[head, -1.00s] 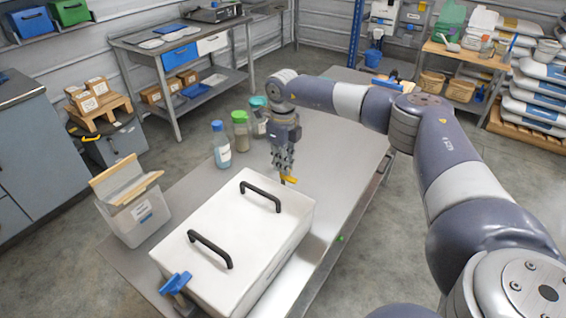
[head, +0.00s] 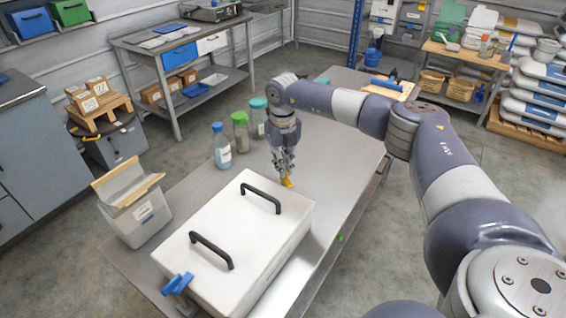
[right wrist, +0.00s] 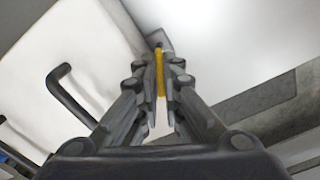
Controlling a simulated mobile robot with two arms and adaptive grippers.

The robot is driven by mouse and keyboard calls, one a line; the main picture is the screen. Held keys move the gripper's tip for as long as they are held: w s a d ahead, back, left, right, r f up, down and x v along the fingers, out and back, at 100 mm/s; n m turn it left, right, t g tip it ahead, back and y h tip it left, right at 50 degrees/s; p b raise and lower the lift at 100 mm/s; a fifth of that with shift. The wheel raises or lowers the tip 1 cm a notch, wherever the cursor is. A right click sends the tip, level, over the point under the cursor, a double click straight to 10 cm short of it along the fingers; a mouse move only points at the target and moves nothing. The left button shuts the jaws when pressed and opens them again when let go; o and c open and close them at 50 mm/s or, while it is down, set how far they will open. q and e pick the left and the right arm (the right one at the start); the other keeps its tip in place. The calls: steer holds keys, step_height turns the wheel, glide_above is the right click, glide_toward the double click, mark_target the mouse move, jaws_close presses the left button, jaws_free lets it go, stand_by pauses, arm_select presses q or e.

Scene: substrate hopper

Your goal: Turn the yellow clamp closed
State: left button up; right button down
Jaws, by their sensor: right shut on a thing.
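The yellow clamp (head: 287,182) sits at the far end of the white hopper box (head: 205,284), on the metal table. My right gripper (head: 284,174) reaches down to it from above and is shut on it. In the right wrist view, the yellow clamp (right wrist: 160,75) stands upright between the two fingers (right wrist: 160,92). The fingers hide part of it in the head view. A blue clamp (head: 178,283) is on the near end of the box. My left gripper is not in view.
The box lid has two black handles (head: 261,197). Several bottles with blue and green caps (head: 240,132) stand left of my right gripper. An open grey bin (head: 142,220) stands at the table's left. The table (head: 345,170) is clear to the right of the gripper.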

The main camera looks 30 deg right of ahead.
steer(key=m+p, duration=0.1)
steer(key=m, duration=0.5)
steer(key=shift+r+m+p, duration=0.15)
steer(key=shift+m+p, duration=0.15)
steer(key=shift+p, duration=0.1)
steer(key=m+p, duration=0.2)
steer(key=m, duration=0.4)
steer(key=shift+w, duration=0.1)
steer(key=c, duration=1.8)
jaws_free()
steer(key=shift+o, duration=0.2)
step_height(320, 180, up, 12)
